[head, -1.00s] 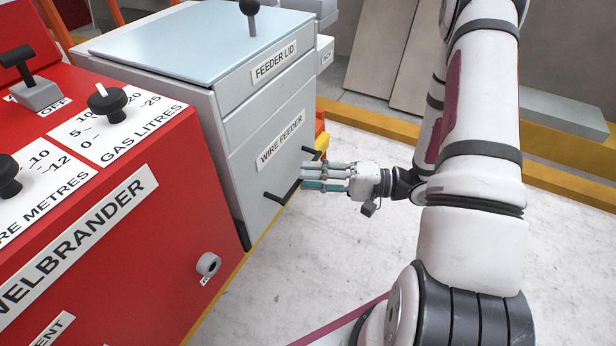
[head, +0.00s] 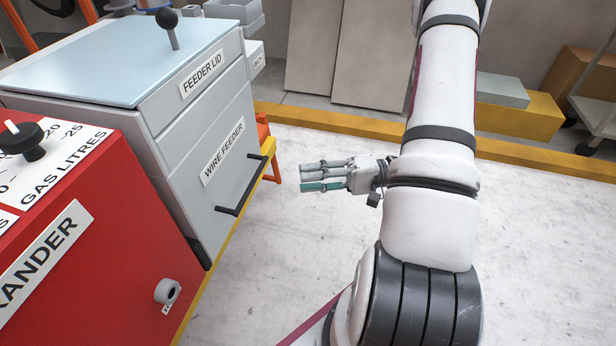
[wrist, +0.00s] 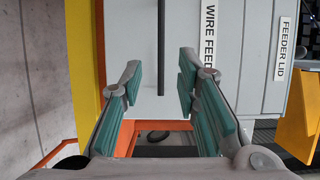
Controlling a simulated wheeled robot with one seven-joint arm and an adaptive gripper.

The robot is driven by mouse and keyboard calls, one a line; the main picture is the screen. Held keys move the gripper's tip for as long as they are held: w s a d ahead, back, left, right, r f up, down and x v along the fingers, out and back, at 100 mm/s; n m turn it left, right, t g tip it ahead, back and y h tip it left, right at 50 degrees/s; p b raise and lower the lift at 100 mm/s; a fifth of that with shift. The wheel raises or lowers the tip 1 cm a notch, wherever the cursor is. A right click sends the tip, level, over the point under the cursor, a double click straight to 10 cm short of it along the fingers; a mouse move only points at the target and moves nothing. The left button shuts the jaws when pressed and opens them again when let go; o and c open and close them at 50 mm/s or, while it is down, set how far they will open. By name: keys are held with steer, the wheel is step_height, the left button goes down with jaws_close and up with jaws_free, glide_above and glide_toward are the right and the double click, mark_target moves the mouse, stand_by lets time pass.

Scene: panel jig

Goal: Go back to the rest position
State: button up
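My gripper (head: 306,177) is in the middle of the head view, over the pale floor, with its fingers pointing left. In the wrist view my gripper (wrist: 160,82) has its green-padded fingers spread apart with nothing between them. The grey wire feeder cabinet (head: 190,205) stands to its left, its drawer front labelled WIRE FEEDER. The black bar handle (head: 241,186) of that front is clear of the fingertips, with floor showing between. The handle also shows in the wrist view (wrist: 161,45), ahead of the fingers. The drawer front looks closed.
The red welder (head: 110,270) with knobs and labels stands at the lower left. The light-blue feeder lid (head: 110,55) with its black knob tops the cabinet. A yellow kerb (head: 340,122) and leaning panels (head: 380,50) are behind. The floor around my arm is clear.

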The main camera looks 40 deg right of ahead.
steer(key=s+a+r+n+g+h, duration=0.2)
steer(key=s+a+r+n+g, duration=0.1)
steer(key=a+r+g, duration=0.35)
steer(key=s+a+r+n+g+h, duration=0.1)
steer(key=s+a+r+n+g, duration=0.25)
steer(key=a+r+g, duration=0.35)
steer(key=s+r+t+h, duration=0.2)
steer(key=s+r+h, duration=0.1)
steer(key=s+h, duration=0.35)
steer(key=s+r+t+h, duration=0.2)
steer(key=s+r+h, duration=0.1)
steer(key=s+h, duration=0.35)
step_height(320, 180, up, 28)
steer(key=d+t+p, duration=0.1)
steer(key=t+p, duration=0.3)
steer(key=p, duration=2.2)
steer(key=shift+s+r+y+p, duration=0.25)
steer(key=shift+s+y+p, duration=0.05)
steer(key=shift+s+y, duration=0.1)
